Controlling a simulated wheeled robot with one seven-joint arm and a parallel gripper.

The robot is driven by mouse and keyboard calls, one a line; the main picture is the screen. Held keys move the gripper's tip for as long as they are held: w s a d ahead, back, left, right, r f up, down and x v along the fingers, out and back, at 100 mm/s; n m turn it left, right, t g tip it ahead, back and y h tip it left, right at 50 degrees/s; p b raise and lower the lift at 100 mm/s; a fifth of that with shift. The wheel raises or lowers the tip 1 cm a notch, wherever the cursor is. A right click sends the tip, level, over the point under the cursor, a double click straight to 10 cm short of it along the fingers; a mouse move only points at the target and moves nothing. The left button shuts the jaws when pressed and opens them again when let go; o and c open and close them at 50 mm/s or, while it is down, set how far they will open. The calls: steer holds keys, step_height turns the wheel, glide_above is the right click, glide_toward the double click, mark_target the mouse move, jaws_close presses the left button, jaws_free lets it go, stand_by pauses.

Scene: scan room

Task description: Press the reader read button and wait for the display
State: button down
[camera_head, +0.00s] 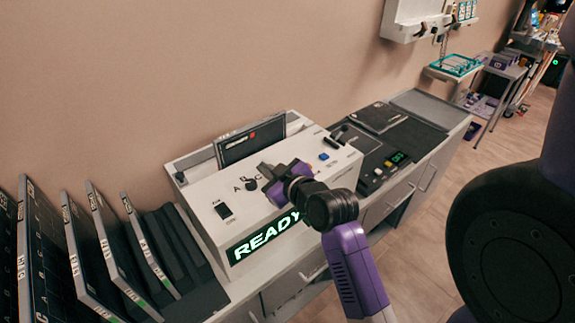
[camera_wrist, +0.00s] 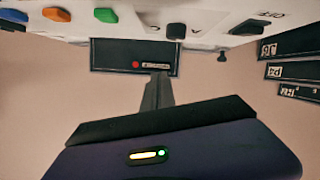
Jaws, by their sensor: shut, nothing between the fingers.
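The reader is a white box (camera_head: 205,195) on the counter by the wall. Its front display (camera_head: 262,238) shows READY in green; my arm covers the right end. Its top has a blue button (camera_head: 323,156), a black knob (camera_head: 251,184) and a black switch (camera_head: 224,211). The wrist view shows a blue button (camera_wrist: 12,15), an orange button (camera_wrist: 57,14) and a green button (camera_wrist: 106,15). No label reading "read" is legible. My gripper (camera_head: 265,170) is shut and empty over the reader's top; its fingers (camera_wrist: 157,90) show in the wrist view. Contact with a button cannot be told.
A dark cassette (camera_head: 250,142) with a red mark stands upright behind the reader's panel. Several dark upright cassettes (camera_head: 105,235) line the left. A black device (camera_head: 380,165) with a small green display sits to the right. Floor is open at right.

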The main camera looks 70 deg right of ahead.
steer(key=s+d+r+n+g+y+p, duration=0.3)
steer(key=s+d+r+n+y, duration=0.1)
steer(key=d+n, duration=0.3)
steer(key=shift+d+r+n+y, duration=0.15)
steer(key=shift+r+n+y, duration=0.25)
steer(key=shift+n, duration=0.3)
steer(key=shift+f, duration=0.15)
step_height(320, 180, down, 9)
steer(key=b, duration=0.6)
steer(key=shift+b, duration=0.4)
stand_by(1.0)
steer(key=shift+f, duration=0.25)
